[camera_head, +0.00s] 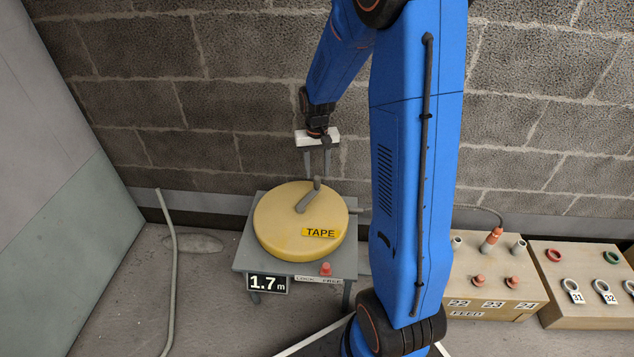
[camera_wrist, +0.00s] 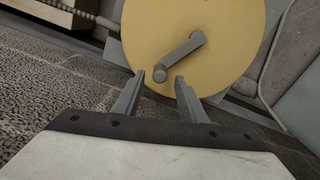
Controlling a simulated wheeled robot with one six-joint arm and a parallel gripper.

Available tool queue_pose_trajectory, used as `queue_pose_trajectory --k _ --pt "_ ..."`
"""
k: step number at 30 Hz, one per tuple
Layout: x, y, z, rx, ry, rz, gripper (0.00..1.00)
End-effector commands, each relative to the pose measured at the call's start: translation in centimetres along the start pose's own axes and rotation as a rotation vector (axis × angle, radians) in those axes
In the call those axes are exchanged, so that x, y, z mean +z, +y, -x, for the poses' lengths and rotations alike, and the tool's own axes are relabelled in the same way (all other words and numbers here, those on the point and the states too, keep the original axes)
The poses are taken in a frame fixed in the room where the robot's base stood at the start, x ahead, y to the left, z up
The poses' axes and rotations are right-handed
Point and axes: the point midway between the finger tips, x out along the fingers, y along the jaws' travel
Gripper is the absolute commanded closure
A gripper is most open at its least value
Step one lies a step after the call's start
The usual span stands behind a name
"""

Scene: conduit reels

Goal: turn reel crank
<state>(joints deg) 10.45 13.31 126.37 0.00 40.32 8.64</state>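A round yellow reel (camera_head: 275,228) labelled TAPE lies flat on a small grey stand (camera_head: 247,253). Its grey crank (camera_head: 307,200) runs from the reel's middle out to an upright knob (camera_head: 317,183) toward the back. My gripper (camera_head: 317,174) is above the back part of the reel, its fingers pointing down, near the knob. In the wrist view the fingers of my gripper (camera_wrist: 160,82) are apart, with the round knob end (camera_wrist: 160,74) seen between and just beyond their tips. I cannot tell whether the fingers touch it. The yellow reel (camera_wrist: 150,30) fills the upper middle there.
The stand's front has a 1.7 m display (camera_head: 267,284), a red knob (camera_head: 325,269) and a LOCK/FREE label. A wooden FEED box (camera_head: 480,300) and a box with numbered rings (camera_head: 580,312) stand right. A block wall is behind; a grey conduit (camera_head: 171,270) rises left.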

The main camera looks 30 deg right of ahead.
Motion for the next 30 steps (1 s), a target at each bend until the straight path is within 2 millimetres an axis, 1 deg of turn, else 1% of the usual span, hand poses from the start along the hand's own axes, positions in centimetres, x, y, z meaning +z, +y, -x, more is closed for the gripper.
queue_pose_trajectory --k 1,3,9,15,23,24,26,27,28,29,30 --pt "0.1 0.0 -1.0 0.001 -0.004 0.000 0.62" --pt "0.1 0.0 -2.2 0.001 -0.005 0.000 0.62" --pt "0.0 0.0 -4.6 0.000 -0.002 0.000 0.62" --pt "0.1 0.0 -5.7 0.000 -0.001 0.000 0.62" --pt "0.0 0.0 -5.8 0.000 0.000 0.000 0.62" --pt "0.0 0.0 -5.8 0.000 0.000 0.000 0.66" --pt "0.0 0.0 -5.8 0.000 0.000 0.000 0.81" --pt "0.0 0.0 -5.8 0.000 0.000 0.000 0.90" --pt "0.0 0.0 -5.8 0.000 0.000 0.000 0.97" --pt "0.0 0.0 -5.8 0.000 0.000 0.000 1.00" --pt "0.0 0.0 -5.8 0.000 0.000 0.000 1.00"
